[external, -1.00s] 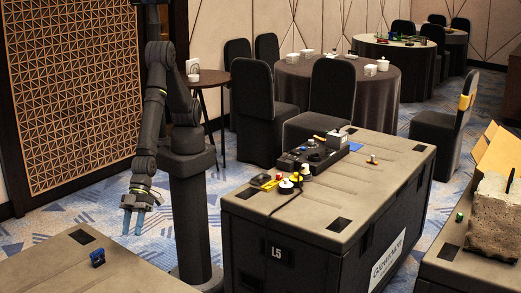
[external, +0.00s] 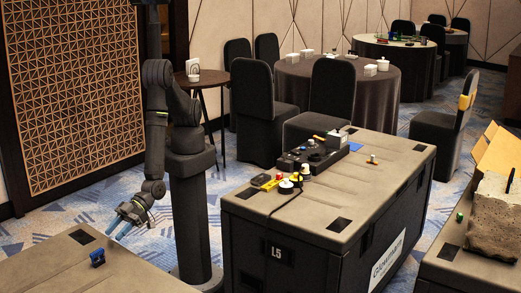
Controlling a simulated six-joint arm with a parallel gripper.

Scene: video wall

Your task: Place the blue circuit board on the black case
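A small blue object (external: 97,257), perhaps the circuit board, stands on the tan top of the case at the lower left (external: 145,272). It is too small to make out in detail. A long black case (external: 325,158) lies on the large tan-topped case marked L5 (external: 290,212), right of my arm. Several small items stand on or around the black case.
A rough stone block (external: 492,225) stands on another case at right.

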